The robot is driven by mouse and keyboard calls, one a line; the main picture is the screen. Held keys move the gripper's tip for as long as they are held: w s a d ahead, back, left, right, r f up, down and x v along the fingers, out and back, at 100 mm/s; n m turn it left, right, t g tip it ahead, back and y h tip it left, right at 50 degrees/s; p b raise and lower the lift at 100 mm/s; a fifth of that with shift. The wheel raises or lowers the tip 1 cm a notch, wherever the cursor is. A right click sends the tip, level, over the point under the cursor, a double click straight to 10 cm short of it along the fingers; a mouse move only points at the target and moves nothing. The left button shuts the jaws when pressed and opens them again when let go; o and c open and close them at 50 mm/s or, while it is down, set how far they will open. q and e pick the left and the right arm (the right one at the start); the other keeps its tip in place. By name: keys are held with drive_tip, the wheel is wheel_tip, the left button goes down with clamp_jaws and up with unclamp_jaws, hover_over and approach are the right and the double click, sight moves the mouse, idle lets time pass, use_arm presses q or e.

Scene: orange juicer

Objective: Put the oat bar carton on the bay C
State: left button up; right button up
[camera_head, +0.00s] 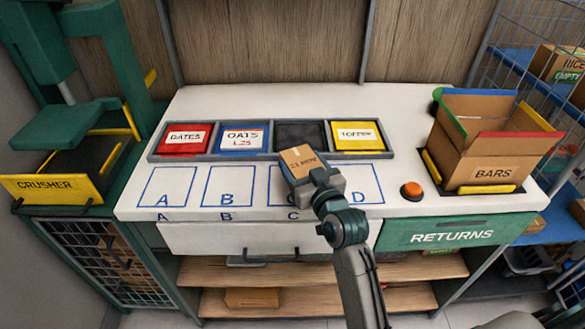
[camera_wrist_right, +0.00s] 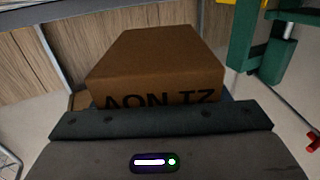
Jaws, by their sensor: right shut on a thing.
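My right gripper (camera_head: 315,180) is shut on a small brown carton (camera_head: 298,161) and holds it over the white counter. The carton also fills the middle of the right wrist view (camera_wrist_right: 160,65), with dark print upside down on its near face, partly cut off by the gripper. I cannot read a product name on it. In the head view it overlaps the dark tray slot and the top of bay C (camera_head: 276,190), a blue outlined rectangle. The gripper and arm hide much of bay C and part of bay D (camera_head: 368,180). My left gripper is not in view.
Bays A (camera_head: 167,187) and B (camera_head: 227,187) are empty. A grey tray behind holds red (camera_head: 184,138), blue (camera_head: 243,138) and yellow (camera_head: 357,136) labelled blocks. An orange button (camera_head: 411,190) and an open BARS box (camera_head: 490,150) stand right; the crusher (camera_head: 60,185) stands left.

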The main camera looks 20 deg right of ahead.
drive_tip(key=shift+w+a+f, duration=0.1)
drive_tip(key=shift+w+a, duration=0.65)
drive_tip(key=shift+w, duration=0.3)
drive_tip(key=shift+w+a+f, duration=0.1)
drive_tip(key=shift+w+f, duration=0.05)
wheel_tip(320, 180, down, 3)
drive_tip(key=shift+f+p, duration=0.1)
drive_tip(key=shift+p, duration=0.35)
drive_tip(key=shift+f, duration=0.15)
drive_tip(key=shift+f, duration=0.1)
drive_tip(key=o, duration=1.1)
